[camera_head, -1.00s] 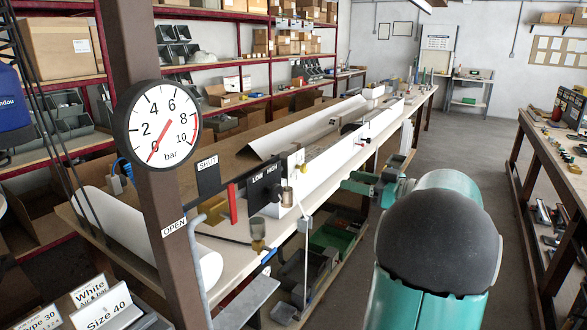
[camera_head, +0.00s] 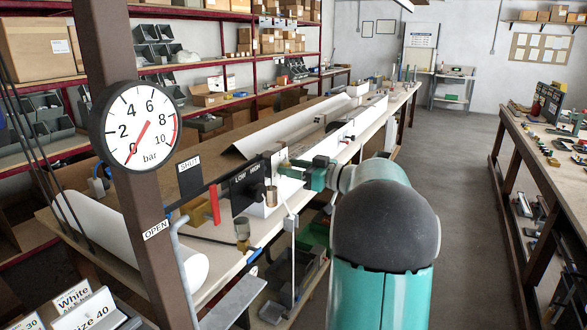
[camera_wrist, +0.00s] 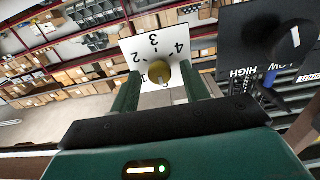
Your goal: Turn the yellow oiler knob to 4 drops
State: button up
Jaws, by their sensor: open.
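The yellow oiler knob (camera_wrist: 158,71) shows in the wrist view in front of a white card (camera_wrist: 148,48) marked with black numbers. The 2, 3 and 4 are readable around its top; the lower marks are partly hidden. I cannot tell which number it points to. My gripper (camera_wrist: 161,73) is open, with one green finger on each side of the knob and gaps showing; the depth between them is unclear. In the head view my gripper (camera_head: 286,170) is at the fittings on the bench edge, and the knob cannot be made out.
A black LOW/HIGH plate (camera_head: 247,188) stands close by, with a black knob (camera_wrist: 289,42) right of the card in the wrist view. A red handle (camera_head: 214,204), a SHUT sign (camera_head: 190,177) and a pressure gauge (camera_head: 137,127) on a brown post are left. The aisle floor (camera_head: 455,190) is clear.

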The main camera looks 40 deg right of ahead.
jog(key=shift+c, duration=0.5)
jog(key=c, duration=0.9)
